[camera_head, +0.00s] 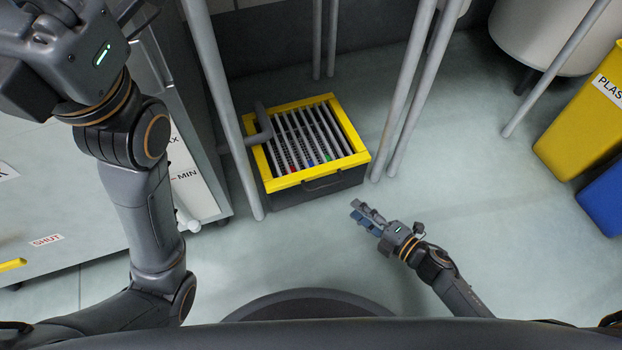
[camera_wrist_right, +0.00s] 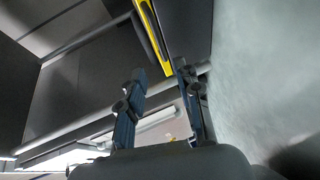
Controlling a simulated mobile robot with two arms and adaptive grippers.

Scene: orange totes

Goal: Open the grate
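The grate (camera_head: 305,135) has grey bars in a yellow frame and lies flat on top of a dark box (camera_head: 318,188) on the floor. Small coloured items show under the bars. A handle is on the box's front side. My right gripper (camera_head: 362,208) is in front of the box at its lower right, apart from it. In the right wrist view its two fingers (camera_wrist_right: 161,70) are spread with nothing between them, and a yellow frame edge (camera_wrist_right: 152,35) shows beyond. My left gripper's body (camera_head: 45,45) is at the top left; its fingers are not visible.
Grey poles stand close to the left (camera_head: 222,110) and right (camera_head: 405,90) of the box. A grey cabinet (camera_head: 90,225) is at the left. Yellow (camera_head: 580,125) and blue (camera_head: 605,195) bins stand at the right.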

